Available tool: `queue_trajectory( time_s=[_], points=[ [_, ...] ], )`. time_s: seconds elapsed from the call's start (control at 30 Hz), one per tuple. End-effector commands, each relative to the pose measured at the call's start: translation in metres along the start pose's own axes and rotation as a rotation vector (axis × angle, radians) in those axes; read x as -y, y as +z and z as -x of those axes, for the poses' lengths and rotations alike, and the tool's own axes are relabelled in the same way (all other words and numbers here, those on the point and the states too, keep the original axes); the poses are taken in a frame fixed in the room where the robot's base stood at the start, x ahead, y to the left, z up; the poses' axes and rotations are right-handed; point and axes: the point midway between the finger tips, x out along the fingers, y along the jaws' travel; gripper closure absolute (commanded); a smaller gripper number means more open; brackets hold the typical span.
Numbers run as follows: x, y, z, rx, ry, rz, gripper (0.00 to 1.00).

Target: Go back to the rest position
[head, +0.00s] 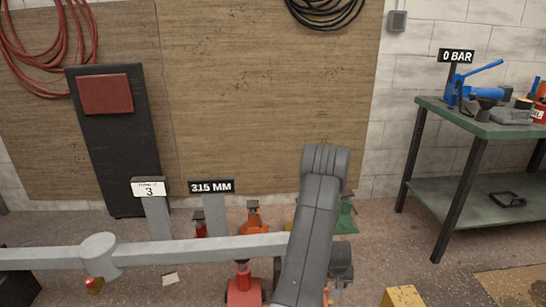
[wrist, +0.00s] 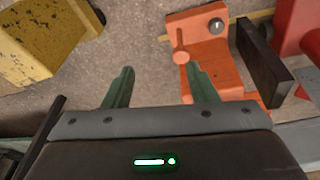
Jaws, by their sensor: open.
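My gripper (wrist: 159,70) is open in the wrist view, with its two green fingers apart and nothing between them. An orange fixture (wrist: 208,70) with a round knob lies just beyond the right finger; I cannot tell whether they touch. In the head view my grey arm (head: 312,225) rises at the lower middle, bent at the top. My fingers cannot be made out in that view.
A long grey tube (head: 200,252) crosses the lower left, above several coloured stands. A yellow block (wrist: 45,45) is at the wrist view's upper left, and a dark plate (wrist: 263,60) is at right. A green-topped workbench (head: 485,125) stands at right. Floor between is open.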

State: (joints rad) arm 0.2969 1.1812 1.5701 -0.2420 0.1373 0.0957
Motion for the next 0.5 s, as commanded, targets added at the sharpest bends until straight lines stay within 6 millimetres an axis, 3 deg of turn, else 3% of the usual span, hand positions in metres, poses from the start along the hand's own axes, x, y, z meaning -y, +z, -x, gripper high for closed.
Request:
queue_trajectory(
  time_s=[0.5],
  points=[
    [0.006,-0.027,0.000,0.171,-0.022,0.002,0.48]
  ],
)
